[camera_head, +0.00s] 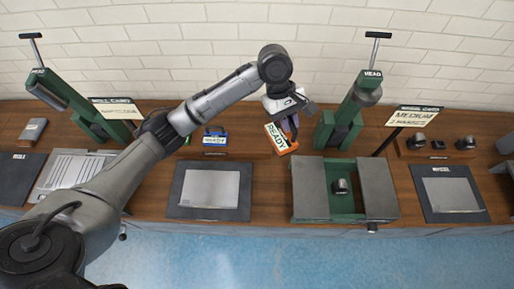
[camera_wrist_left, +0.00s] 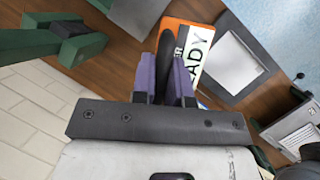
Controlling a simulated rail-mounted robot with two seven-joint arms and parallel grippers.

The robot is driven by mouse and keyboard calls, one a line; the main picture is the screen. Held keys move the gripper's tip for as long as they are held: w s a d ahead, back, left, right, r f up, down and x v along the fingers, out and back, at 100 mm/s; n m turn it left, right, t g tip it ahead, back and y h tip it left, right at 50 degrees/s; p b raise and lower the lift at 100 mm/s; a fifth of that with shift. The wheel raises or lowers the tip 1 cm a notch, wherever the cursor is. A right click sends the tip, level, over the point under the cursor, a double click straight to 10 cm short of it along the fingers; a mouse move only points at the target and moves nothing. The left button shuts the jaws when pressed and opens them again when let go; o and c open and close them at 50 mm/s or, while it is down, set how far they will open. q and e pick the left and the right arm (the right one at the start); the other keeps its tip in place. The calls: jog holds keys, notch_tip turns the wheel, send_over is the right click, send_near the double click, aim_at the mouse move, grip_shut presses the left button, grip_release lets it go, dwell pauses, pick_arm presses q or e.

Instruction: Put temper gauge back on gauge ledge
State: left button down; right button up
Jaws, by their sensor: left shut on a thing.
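The temper gauge, an orange block with a white READY card (camera_head: 281,138), is in my left gripper (camera_head: 291,122) above the rear middle of the bench. In the left wrist view, the purple fingers (camera_wrist_left: 167,78) are shut around a dark handle on the orange gauge (camera_wrist_left: 194,47). The gauge is tilted in the head view; I cannot tell its exact height over the wood. A blue block with a white label (camera_head: 215,138) stands to its left, by a low dark strip that may be the gauge ledge. My right gripper is not in view.
A dark framed plate (camera_head: 209,190) lies in front. A green-and-grey vise-like fixture (camera_head: 363,190) stands to the right. Green upright presses (camera_head: 341,121) and (camera_head: 92,118) flank the area. A MEDIUM sign (camera_head: 411,117) and another dark panel (camera_head: 447,193) are farther right.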

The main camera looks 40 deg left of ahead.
pick_arm(q)
jog(key=shift+w+a+f+n+t+y+b, duration=0.15)
jog(key=shift+w+a+f+n+t+b, duration=0.75)
jog(key=shift+a+f, duration=2.8)
jog(key=shift+w+a+f+n+t+y+b, duration=0.15)
jog(key=shift+w+a+f+n+b, duration=1.7)
jog(key=shift+f, duration=3.4)
jog(key=shift+w+a+f+n+t+y+b, duration=0.1)
jog(key=shift+w+a+f+n+t+b, duration=0.75)
jog(key=shift+a+f, duration=3)
jog(key=shift+d+f+n+g+p, duration=0.3)
jog(key=shift+d+f+n, duration=0.1)
jog(key=shift+d+f, duration=0.2)
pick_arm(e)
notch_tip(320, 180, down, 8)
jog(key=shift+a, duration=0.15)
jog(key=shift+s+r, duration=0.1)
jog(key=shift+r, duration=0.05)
pick_arm(q)
jog(key=c, duration=1.1)
grip_release()
jog(key=shift+f, duration=0.1)
jog(key=shift+p+v, duration=1)
jog(key=shift+v, duration=5.1)
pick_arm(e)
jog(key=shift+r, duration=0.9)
